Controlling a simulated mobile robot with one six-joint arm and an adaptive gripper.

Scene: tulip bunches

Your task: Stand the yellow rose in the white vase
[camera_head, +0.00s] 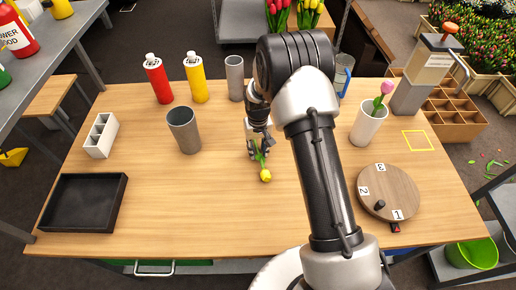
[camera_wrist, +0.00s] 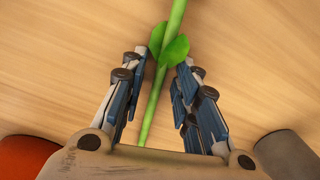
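The yellow flower (camera_head: 265,175) lies on the wooden table, its bloom toward the front edge and its green stem running back under my gripper. My gripper (camera_head: 259,152) is low over the stem. In the wrist view the green stem (camera_wrist: 149,104) with its leaves passes between the fingers of my gripper (camera_wrist: 160,68). The fingers are apart, with gaps beside the stem; the leaf is close to the right finger. The bloom is outside the wrist view. The white vase (camera_head: 368,128) stands upright at the right, with a pink tulip (camera_head: 382,96) in it.
Two grey vases (camera_head: 184,132) (camera_head: 235,80), a red bottle (camera_head: 158,80) and a yellow bottle (camera_head: 196,80) stand at the back left. A black tray (camera_head: 122,205) and white divided box (camera_head: 101,137) are left. A numbered round board (camera_head: 398,180) lies right. The front middle is clear.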

